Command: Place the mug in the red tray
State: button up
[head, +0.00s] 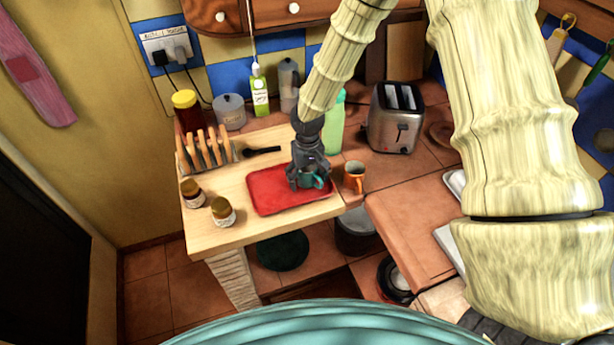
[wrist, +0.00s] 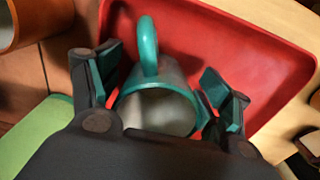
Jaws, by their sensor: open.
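The red tray (head: 270,188) lies on the light wooden counter. In the wrist view the tray (wrist: 215,45) fills the area behind the mug. A teal mug (head: 316,181) with a pale inside is at the tray's right part. In the wrist view the mug (wrist: 158,100) shows its teal rim and handle, the handle pointing away from my gripper. My gripper (head: 306,172) is directly over the mug. In the wrist view its open fingers (wrist: 165,92) stand on both sides of the mug. The mug's base is hidden, so its contact with the tray is unclear.
An orange mug (head: 354,177) stands just right of the tray. A toast rack (head: 207,150) and two small jars (head: 222,211) are to the left. A toaster (head: 395,118) and a green bottle (head: 334,125) stand behind. The counter's front strip is clear.

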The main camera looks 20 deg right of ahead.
notch_tip(320, 180, up, 12)
jog(key=b, duration=0.3)
jog(key=shift+r, duration=0.15)
dwell(0.4)
